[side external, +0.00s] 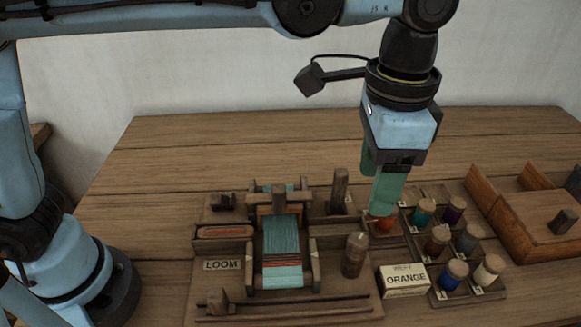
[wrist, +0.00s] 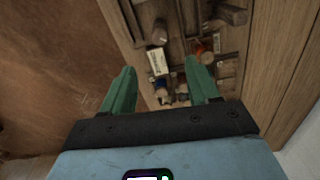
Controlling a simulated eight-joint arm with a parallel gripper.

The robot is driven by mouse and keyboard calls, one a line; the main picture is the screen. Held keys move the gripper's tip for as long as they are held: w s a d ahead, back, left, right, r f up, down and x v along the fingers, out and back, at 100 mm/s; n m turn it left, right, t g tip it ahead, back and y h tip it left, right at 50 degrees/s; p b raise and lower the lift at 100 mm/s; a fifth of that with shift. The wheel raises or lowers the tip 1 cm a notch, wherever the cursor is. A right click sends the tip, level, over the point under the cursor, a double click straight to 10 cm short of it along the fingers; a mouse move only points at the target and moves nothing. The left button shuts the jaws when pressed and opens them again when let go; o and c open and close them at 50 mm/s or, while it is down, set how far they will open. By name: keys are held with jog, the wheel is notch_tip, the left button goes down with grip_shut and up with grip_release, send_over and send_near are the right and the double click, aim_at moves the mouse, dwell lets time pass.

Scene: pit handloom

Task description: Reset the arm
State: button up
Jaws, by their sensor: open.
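The orange spool (wrist: 204,50) shows there beside the right fingertip. The small loom (side external: 283,240) with teal warp stands left of the gripper.
A tray (side external: 440,240) holds several coloured spools right of the gripper. A box marked ORANGE (side external: 404,281) stands in front of it. A dark peg (side external: 354,255) and a post (side external: 340,190) stand nearby. A wooden box (side external: 535,215) is at far right. The back table is clear.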

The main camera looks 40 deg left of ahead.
jog(key=shift+r, duration=0.25)
jog(key=w+a+f+n+t+h, duration=0.1)
jog(key=a+n+t, duration=0.3)
jog(key=a, duration=1.3)
jog(key=s+a+f+n+t, duration=0.1)
jog(key=s+a+f+n, duration=0.1)
jog(key=a, duration=0.4)
jog(key=s+a+f+n+t+y, duration=0.1)
jog(key=s+a+f+n+t, duration=0.1)
jog(key=a+f+n, duration=0.2)
jog(key=shift+s+a+f, duration=0.15)
jog(key=shift+s+a, duration=0.25)
jog(key=shift+a, duration=0.7)
